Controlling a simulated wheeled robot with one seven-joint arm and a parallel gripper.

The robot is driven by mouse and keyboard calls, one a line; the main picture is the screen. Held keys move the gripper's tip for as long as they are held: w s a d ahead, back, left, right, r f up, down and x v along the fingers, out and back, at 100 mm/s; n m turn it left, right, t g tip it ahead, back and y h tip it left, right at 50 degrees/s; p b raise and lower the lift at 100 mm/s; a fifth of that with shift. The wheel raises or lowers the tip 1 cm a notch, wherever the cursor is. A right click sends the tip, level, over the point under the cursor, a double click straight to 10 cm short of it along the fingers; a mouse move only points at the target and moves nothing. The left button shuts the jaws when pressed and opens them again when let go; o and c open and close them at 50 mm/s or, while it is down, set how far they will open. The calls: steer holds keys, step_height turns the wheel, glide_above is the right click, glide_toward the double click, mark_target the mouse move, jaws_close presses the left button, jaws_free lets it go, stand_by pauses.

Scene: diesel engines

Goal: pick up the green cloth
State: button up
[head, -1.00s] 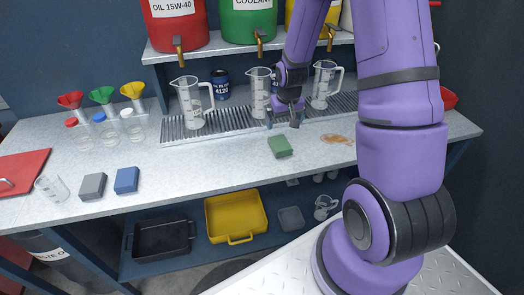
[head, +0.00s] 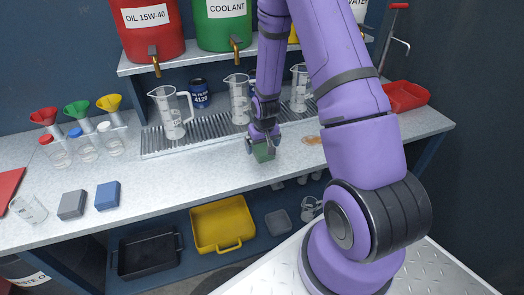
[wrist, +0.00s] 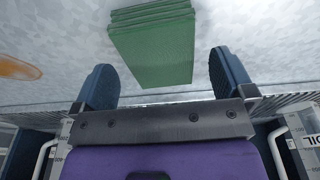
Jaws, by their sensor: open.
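I cannot tell the exact height of the fingertips over the cloth.
An orange-brown spill (head: 312,140) lies right of the cloth. Clear jugs (head: 170,115) stand on the drain grating (head: 212,130) behind. Grey (head: 72,205) and blue (head: 107,195) blocks sit at left. A yellow tray (head: 222,225) is on the shelf below.

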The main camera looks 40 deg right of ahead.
steer(key=shift+w+f, duration=0.15)
steer(key=shift+f, duration=0.75)
steer(key=c, duration=1)
steer(key=shift+r, duration=0.15)
